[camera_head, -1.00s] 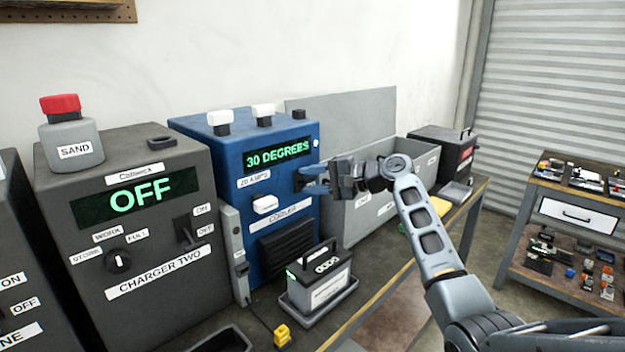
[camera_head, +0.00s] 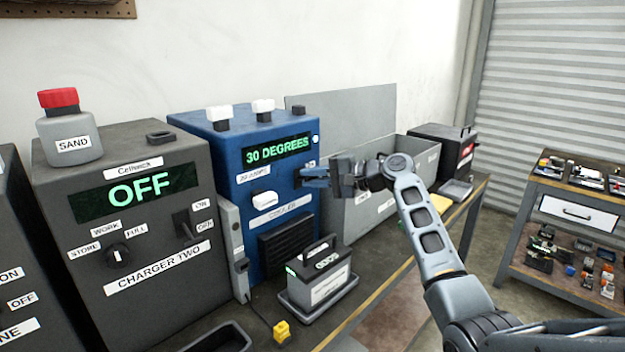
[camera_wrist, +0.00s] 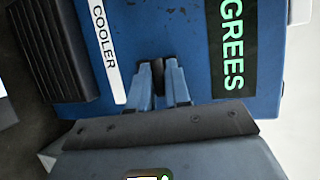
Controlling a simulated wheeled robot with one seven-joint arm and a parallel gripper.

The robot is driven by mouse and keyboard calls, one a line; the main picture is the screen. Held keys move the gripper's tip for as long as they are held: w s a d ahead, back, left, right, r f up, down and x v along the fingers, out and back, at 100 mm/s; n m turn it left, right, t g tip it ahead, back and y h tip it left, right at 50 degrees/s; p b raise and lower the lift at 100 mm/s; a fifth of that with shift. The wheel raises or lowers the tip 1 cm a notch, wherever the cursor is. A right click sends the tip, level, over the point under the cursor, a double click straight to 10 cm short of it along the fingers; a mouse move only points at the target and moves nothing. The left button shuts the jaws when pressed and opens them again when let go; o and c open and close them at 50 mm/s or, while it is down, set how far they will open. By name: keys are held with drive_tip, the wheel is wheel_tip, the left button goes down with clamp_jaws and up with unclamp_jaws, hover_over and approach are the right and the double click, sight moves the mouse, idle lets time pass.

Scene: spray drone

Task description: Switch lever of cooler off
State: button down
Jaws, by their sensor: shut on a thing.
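The cooler (camera_head: 230,150) is a blue box with a green "30 DEGREES" display and a "COOLER" label; it also fills the wrist view (camera_wrist: 185,30). Its dark lever (camera_wrist: 158,66) shows between my fingertips in the wrist view, on the panel between label and display. In the head view my gripper (camera_head: 314,177) is at the right side of the cooler's front, below the display, and hides most of the lever. My gripper's blue fingers (camera_wrist: 161,82) are shut on the lever. The lever's exact setting is hidden.
Charger Two (camera_head: 125,215), reading "OFF", stands left of the cooler. A battery (camera_head: 320,272) in a tray sits in front of it. A grey bin (camera_head: 370,190) stands behind my gripper to the right. A yellow plug (camera_head: 282,331) lies on the bench.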

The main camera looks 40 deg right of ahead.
drive_tip(key=shift+f+n+t+b, duration=0.45)
drive_tip(key=shift+t+b, duration=0.45)
drive_tip(key=shift+b, duration=1.5)
drive_tip(key=f+n+t+y+b, duration=0.1)
drive_tip(key=b, duration=0.5)
drive_tip(key=t+y+b, duration=0.1)
drive_tip(key=t+b, duration=0.1)
drive_tip(key=b, duration=0.4)
drive_tip(key=shift+f+n+y, duration=0.3)
drive_tip(key=shift+f+n, duration=0.05)
drive_tip(key=b, duration=0.3)
drive_tip(key=n+t+y+b, duration=0.1)
drive_tip(key=b, duration=0.2)
drive_tip(key=shift+f+t+b, duration=0.3)
drive_tip(key=shift+b, duration=0.05)
drive_tip(key=shift+n+y+b, duration=0.3)
drive_tip(key=shift+n+b, duration=0.1)
drive_tip(key=shift+b, duration=0.85)
drive_tip(key=shift+w+n+t+y+b, duration=0.1)
drive_tip(key=shift+n+t+y+b, duration=0.35)
drive_tip(key=shift+b, duration=1.1)
drive_tip(key=c, duration=1.1)
unclamp_jaws()
drive_tip(key=shift+f, duration=0.2)
